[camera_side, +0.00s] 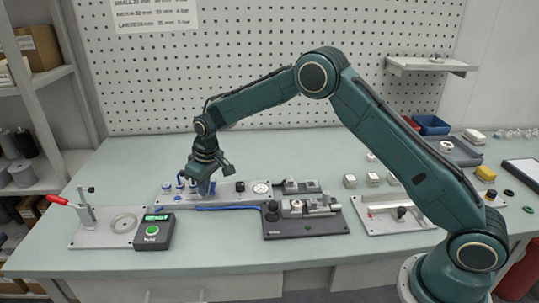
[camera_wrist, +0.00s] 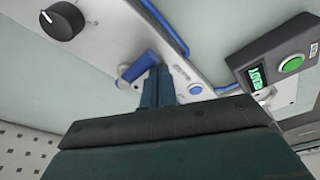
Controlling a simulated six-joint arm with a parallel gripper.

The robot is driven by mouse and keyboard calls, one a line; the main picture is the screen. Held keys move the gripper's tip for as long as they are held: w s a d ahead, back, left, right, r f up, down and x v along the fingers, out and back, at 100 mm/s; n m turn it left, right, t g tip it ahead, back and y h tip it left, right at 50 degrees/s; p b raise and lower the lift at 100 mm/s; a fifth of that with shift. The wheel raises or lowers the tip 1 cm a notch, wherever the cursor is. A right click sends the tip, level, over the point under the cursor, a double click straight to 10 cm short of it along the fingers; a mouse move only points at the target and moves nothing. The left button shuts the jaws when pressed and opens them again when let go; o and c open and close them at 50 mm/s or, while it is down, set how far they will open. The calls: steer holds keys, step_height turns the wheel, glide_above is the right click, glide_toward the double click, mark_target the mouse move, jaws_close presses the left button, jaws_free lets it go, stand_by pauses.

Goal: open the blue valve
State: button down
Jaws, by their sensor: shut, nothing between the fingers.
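The blue valve handle (camera_wrist: 136,67) shows in the wrist view as a short blue lever on a pale panel. My gripper (camera_wrist: 158,76) is shut and empty, its fingertips right beside the handle. They overlap the handle's edge in the picture, and I cannot tell whether they touch it. In the side view my gripper (camera_side: 204,190) points down over the left part of the panel (camera_side: 236,198), among small blue fittings. The gripper partly hides the valve there.
A round gauge (camera_side: 261,188) sits right of my gripper. A blue tube (camera_side: 230,208) runs along the panel front. A grey fixture (camera_side: 306,226) is at right. The front bench is clear.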

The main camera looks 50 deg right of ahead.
mark_target(222, 192)
steer(key=shift+s+d+r, duration=0.1)
steer(key=shift+s+d, duration=0.65)
stand_by(1.4)
steer(key=shift+s+d, duration=0.2)
steer(key=shift+s, duration=0.05)
steer(key=shift+s+d, duration=0.1)
steer(key=shift+d, duration=0.1)
stand_by(0.4)
steer(key=shift+s+d, duration=0.15)
steer(key=shift+d, duration=0.1)
steer(key=shift+s+d, duration=0.15)
steer(key=shift+d, duration=0.85)
stand_by(0.6)
steer(key=shift+s, duration=0.2)
steer(key=shift+r, duration=0.15)
